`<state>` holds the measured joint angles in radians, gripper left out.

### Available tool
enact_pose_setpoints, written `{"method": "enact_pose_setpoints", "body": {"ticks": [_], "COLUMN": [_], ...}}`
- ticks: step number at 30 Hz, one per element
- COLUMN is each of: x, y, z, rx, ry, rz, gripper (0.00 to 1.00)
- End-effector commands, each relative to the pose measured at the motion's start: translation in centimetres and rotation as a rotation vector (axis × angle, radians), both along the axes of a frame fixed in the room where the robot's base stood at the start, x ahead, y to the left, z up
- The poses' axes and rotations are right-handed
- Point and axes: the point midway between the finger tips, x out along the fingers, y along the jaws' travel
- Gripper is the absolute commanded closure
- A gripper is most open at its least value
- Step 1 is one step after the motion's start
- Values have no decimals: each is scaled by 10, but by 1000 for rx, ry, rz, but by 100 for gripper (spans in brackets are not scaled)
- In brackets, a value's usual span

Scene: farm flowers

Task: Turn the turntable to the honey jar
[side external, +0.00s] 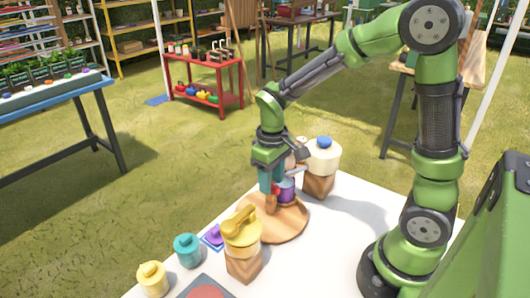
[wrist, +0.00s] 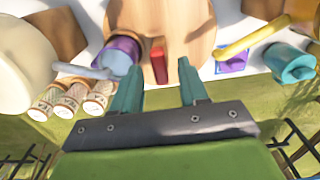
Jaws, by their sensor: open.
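The turntable (side external: 284,226) is a round wooden disc on the white table; it fills the top middle of the wrist view (wrist: 180,22). A red upright tab (wrist: 158,58) and a purple jar-like piece (wrist: 122,52) stand at its edge, the purple piece also showing in the side view (side external: 287,190). My gripper (side external: 271,203) is low over the disc, pointing down. In the wrist view its fingers (wrist: 159,68) are open, with the red tab between and just beyond the tips. I cannot tell contact. No jar is clearly marked as honey.
A yellow vessel on a wooden block (side external: 243,264) stands at the disc's front, a white one with a blue cap (side external: 322,157) behind. A teal jar (side external: 187,250), a yellow jar (side external: 152,279) and a purple piece (side external: 214,237) line the left edge. White table at right is clear.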

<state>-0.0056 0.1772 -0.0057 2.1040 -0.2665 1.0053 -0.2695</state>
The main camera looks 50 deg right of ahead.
Motion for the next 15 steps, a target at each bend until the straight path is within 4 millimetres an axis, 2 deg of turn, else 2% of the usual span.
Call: {"method": "enact_pose_setpoints", "body": {"ticks": [4, 12, 15], "x": [0, 0, 0], "y": [0, 0, 0], "z": [-8, -9, -9], "rx": [0, 0, 0], "ry": [0, -1, -1], "rz": [1, 1, 0], "gripper": [56, 56, 72]}}
